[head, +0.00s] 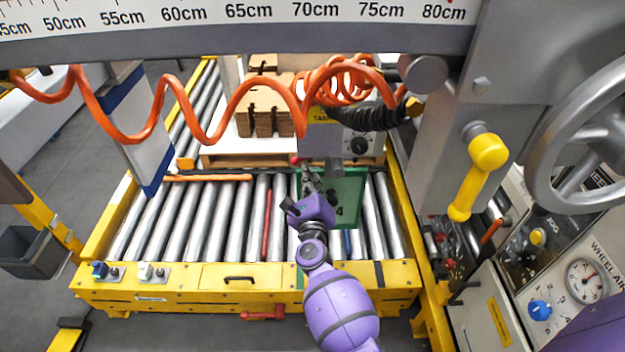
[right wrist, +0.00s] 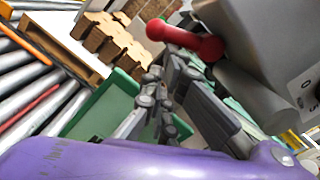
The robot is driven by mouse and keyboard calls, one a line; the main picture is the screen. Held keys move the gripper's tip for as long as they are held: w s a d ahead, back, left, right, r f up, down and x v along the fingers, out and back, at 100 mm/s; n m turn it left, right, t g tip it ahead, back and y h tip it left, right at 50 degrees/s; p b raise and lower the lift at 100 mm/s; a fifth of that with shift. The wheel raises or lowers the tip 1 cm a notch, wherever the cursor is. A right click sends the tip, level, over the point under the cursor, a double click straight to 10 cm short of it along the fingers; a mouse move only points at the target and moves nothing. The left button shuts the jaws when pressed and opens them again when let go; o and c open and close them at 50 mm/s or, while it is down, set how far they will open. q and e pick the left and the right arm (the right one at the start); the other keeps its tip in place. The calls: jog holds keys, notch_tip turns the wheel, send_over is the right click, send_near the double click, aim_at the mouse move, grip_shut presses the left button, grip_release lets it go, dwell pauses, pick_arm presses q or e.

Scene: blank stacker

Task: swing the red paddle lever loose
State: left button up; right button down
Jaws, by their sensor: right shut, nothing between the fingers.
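A red lever with rounded ends (right wrist: 186,39) sticks out from the side of a grey housing in the right wrist view. In the head view only a small red tip (head: 295,160) of what seems to be this lever shows beside the grey box. My right gripper (head: 311,181) is shut and empty, just below that red tip. In the right wrist view the fingers (right wrist: 160,95) lie below the lever, with a gap in the picture; I cannot tell if they touch anything. A second red handle (head: 262,314) lies low under the yellow front beam. My left gripper is not in view.
A grey box with a black knob (head: 345,139) hangs above the rollers. Orange coiled hose (head: 160,100) loops across the view. A yellow-handled crank (head: 478,175) stands at right. Stacked cardboard (head: 265,112) lies behind.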

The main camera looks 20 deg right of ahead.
jog(key=m, duration=0.1)
jog(key=a+m+b, duration=0.1)
jog(key=a+r+m+b, duration=0.1)
jog(key=m, duration=0.1)
jog(key=shift+w, duration=0.25)
dwell(0.5)
